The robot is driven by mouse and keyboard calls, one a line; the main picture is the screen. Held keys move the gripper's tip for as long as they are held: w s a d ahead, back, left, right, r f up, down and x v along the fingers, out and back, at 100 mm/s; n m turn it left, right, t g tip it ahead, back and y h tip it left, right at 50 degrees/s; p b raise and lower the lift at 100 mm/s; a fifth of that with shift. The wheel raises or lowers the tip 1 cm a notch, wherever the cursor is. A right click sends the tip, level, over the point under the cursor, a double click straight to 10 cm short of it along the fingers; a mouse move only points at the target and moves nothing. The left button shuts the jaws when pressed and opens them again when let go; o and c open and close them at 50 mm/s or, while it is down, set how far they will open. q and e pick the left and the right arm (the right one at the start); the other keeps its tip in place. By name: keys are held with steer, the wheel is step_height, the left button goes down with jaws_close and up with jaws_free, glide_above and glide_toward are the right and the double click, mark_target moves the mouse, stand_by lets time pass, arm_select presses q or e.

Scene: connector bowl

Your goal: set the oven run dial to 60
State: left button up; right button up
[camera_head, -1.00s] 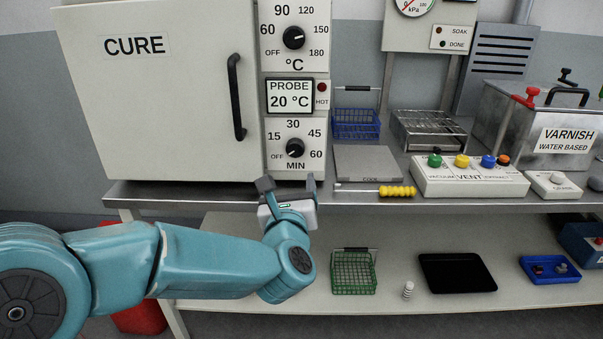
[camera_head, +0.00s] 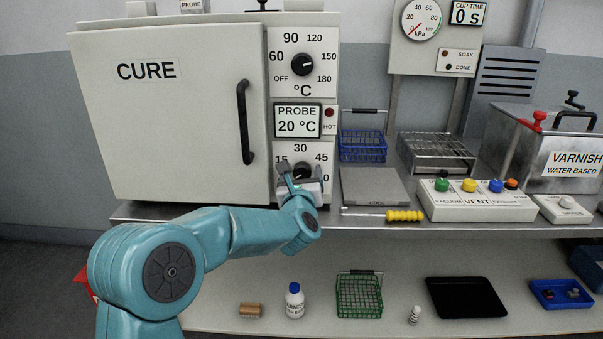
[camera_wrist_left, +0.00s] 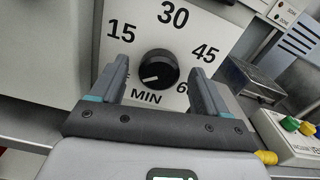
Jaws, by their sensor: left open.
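The oven run dial (camera_head: 303,169) is a black knob on the white MIN panel of the CURE oven, with marks OFF, 15, 30, 45 and 60. In the left wrist view the dial (camera_wrist_left: 158,67) shows whole, its white pointer line aimed at lower left, towards OFF. My left gripper (camera_head: 300,174) is in front of the dial and hides its lower part in the head view. In the left wrist view its open fingers (camera_wrist_left: 158,88) stand to either side of the dial, with gaps; contact does not show. My right gripper is not in view.
Above are the PROBE display (camera_head: 297,121), reading 20 °C, and a black °C dial (camera_head: 302,64). The oven door handle (camera_head: 246,122) sticks out at left. To the right are a COOL plate (camera_head: 372,188), a yellow-handled screwdriver (camera_head: 404,215) and the VENT button box (camera_head: 476,205).

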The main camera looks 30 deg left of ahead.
arm_select(q)
steer(key=shift+w+a, duration=0.15)
steer(key=shift+w, duration=0.1)
steer(key=c, duration=1)
steer(key=shift+c, duration=0.2)
